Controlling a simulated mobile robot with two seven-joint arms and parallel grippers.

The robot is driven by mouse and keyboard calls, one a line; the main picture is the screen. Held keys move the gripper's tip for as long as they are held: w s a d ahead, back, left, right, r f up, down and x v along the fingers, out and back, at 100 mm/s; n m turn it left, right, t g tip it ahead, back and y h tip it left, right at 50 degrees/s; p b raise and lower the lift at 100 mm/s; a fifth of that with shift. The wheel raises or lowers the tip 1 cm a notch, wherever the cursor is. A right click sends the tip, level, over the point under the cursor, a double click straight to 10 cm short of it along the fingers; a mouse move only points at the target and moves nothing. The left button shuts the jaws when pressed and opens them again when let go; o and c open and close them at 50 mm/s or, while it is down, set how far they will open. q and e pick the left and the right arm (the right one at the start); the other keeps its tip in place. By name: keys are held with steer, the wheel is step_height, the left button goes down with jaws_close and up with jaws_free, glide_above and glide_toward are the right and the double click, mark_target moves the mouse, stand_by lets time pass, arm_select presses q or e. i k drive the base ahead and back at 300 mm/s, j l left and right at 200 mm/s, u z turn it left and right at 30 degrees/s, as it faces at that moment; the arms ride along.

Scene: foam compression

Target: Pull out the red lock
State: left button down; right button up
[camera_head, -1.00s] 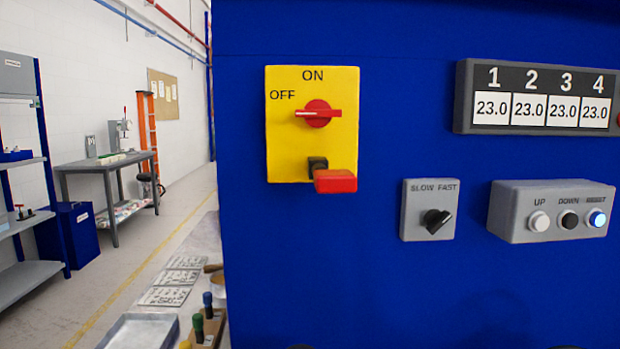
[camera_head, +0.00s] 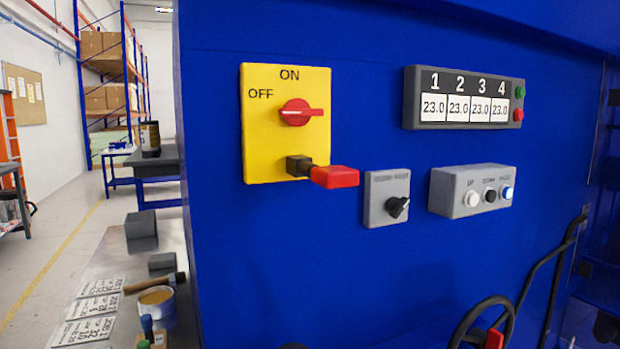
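The red lock (camera_head: 335,177) sticks out from a dark square socket (camera_head: 299,166) at the lower right of the yellow switch plate (camera_head: 261,135). The plate is fixed to the blue machine face. The red rotary knob (camera_head: 301,112) sits above the lock, its handle lying roughly level and pointing right, between the plate's ON and OFF labels and its right edge. Neither of my grippers shows in the view. Nothing covers the lock.
Right of the plate are a slow/fast switch box (camera_head: 387,199), a button box (camera_head: 472,191) and a numbered display (camera_head: 464,97). A black handwheel (camera_head: 484,322) and bent bar stand at lower right. A bench with cards and a tin (camera_head: 157,302) lies at lower left.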

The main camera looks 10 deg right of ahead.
mark_target(331, 177)
steer(key=j+z, duration=0.1)
steer(key=j, duration=0.3)
steer(key=k+j, duration=0.15)
steer(key=j, duration=0.25)
steer(key=j+z, duration=0.15)
steer(key=j, duration=0.3)
steer(key=k+j, duration=0.15)
steer(key=j, duration=0.2)
steer(key=j+z, duration=0.05)
